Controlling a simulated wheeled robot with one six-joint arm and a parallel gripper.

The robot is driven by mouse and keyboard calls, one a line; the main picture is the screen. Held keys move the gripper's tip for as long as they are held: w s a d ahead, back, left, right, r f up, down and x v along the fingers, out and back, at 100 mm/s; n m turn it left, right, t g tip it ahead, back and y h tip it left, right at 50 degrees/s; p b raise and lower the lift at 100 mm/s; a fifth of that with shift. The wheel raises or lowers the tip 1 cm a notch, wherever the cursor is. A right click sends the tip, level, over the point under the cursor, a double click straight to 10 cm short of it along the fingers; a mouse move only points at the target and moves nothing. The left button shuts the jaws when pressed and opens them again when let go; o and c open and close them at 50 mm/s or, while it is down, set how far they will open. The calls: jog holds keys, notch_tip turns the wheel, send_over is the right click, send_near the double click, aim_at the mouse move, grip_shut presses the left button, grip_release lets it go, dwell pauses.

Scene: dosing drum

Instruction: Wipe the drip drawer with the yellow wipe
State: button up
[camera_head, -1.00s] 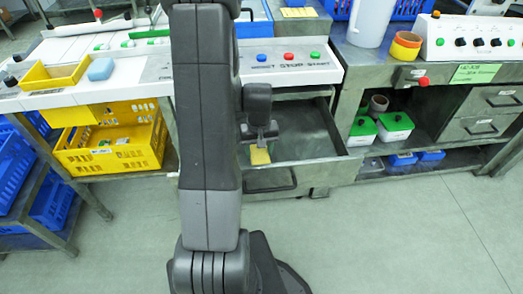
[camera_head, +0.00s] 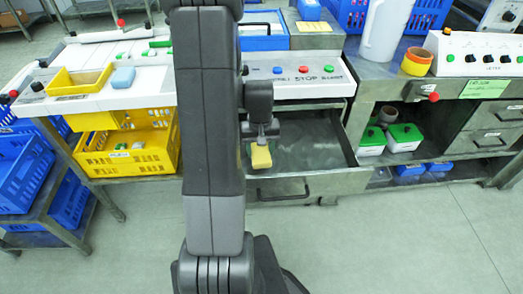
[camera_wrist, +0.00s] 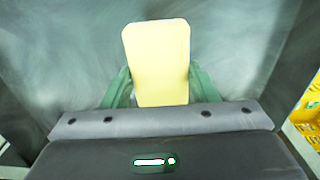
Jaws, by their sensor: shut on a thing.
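The yellow wipe (camera_head: 261,156) is a small yellow block held in my gripper (camera_head: 262,138). In the wrist view the wipe (camera_wrist: 157,62) stands out between the two green fingers of my gripper (camera_wrist: 160,88), which are shut on it. The drip drawer (camera_head: 318,152) is pulled out below the button panel, an open grey metal tray with a handle on its front. My gripper is over the left front part of the drawer. The grey drawer floor fills the wrist view behind the wipe. I cannot tell whether the wipe touches it. My arm hides the drawer's left side.
A button panel (camera_head: 300,80) overhangs the drawer's back. A yellow crate (camera_head: 130,150) stands left on a shelf. White boxes with green lids (camera_head: 404,137) sit on the shelf to the right. The floor in front is clear.

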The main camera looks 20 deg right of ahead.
jog(key=shift+r+p, duration=0.7)
jog(key=shift+r, duration=0.6)
